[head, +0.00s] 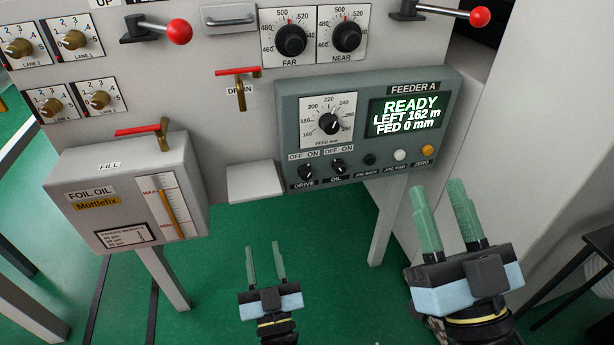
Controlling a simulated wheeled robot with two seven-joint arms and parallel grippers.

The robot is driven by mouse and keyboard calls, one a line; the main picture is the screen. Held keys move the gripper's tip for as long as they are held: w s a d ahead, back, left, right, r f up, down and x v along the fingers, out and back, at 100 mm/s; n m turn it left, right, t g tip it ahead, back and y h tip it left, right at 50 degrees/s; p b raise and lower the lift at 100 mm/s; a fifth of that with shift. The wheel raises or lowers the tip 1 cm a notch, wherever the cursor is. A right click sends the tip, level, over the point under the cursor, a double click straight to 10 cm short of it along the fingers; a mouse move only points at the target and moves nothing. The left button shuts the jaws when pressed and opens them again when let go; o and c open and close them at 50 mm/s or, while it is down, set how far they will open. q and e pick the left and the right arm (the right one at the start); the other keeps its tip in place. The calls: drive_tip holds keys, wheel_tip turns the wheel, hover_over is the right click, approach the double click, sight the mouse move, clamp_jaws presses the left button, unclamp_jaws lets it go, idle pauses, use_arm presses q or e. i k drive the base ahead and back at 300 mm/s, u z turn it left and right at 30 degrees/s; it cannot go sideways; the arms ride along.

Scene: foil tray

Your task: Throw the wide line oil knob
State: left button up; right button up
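The black OIL knob (338,167) is on the lower left of the grey FEEDER A panel (455,150), under an OFF/ON label. A similar black DRIVE knob (305,171) is just left of it. The exact direction of their pointers is too small to tell. My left gripper (264,246) is open and empty, below and left of the panel in the picture. My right gripper (438,189) is open and empty, below and right of the panel. Neither gripper touches a knob.
The panel also has a FEED dial (330,122), a lit screen (405,117) and small buttons. A FOIL OIL box (120,165) stands at the left, with a red-handled valve (238,72) above. A grey post (388,220) supports the panel. Green floor is open below.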

sight(339, 166)
drive_tip(key=u, duration=1.4)
drive_tip(key=k, duration=1.05)
drive_tip(key=z, duration=1.35)
drive_tip(key=i, duration=1.25)
